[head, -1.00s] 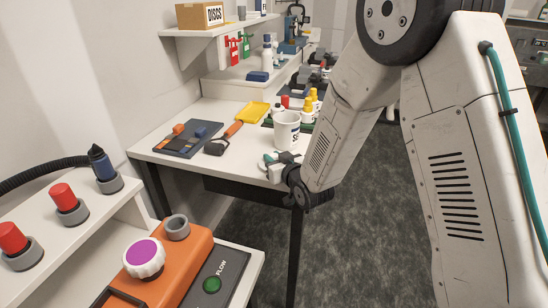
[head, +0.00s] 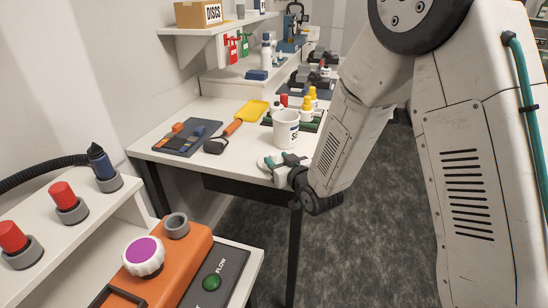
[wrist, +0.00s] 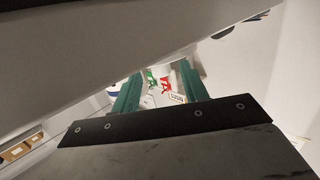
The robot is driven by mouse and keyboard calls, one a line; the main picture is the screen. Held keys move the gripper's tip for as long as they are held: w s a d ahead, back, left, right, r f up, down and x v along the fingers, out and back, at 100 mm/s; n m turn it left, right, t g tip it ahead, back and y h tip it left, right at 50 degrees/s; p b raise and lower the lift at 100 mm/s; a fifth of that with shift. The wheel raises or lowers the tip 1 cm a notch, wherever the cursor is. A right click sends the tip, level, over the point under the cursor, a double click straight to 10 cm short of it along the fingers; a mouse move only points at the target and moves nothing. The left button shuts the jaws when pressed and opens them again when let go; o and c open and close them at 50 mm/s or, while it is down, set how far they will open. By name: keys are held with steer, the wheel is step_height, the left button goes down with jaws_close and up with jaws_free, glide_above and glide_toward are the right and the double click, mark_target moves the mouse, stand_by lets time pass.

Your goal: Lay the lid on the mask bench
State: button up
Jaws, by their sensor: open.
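I cannot make out a lid for certain in either view. No bench is marked as the mask bench. A white bench (head: 172,130) stands in the middle of the head view.
An orange device (head: 175,260) with a purple-topped knob is at front left. Grey floor lies open at right.

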steer(key=v, duration=0.8)
steer(key=shift+s, duration=0.3)
steer(key=shift+d+r, duration=0.1)
steer(key=shift+d, duration=0.05)
steer(key=s+d+r+m+g+h, duration=0.3)
steer(key=s+d+r+g+h, duration=0.35)
steer(key=s+d+r, duration=0.35)
steer(key=s+d+r+g, duration=0.1)
steer(key=s+d+g, duration=0.1)
steer(key=s, duration=0.5)
steer(key=s+d+r+m+g, duration=0.1)
steer(key=s+d+r+g, duration=0.1)
steer(key=s, duration=0.5)
steer(key=s+d+r+g, duration=0.1)
steer(key=s+d+g, duration=0.1)
steer(key=s, duration=0.5)
steer(key=shift+s+r+m+g, duration=0.25)
steer(key=shift+r+m+g, duration=0.05)
steer(key=shift+g, duration=0.35)
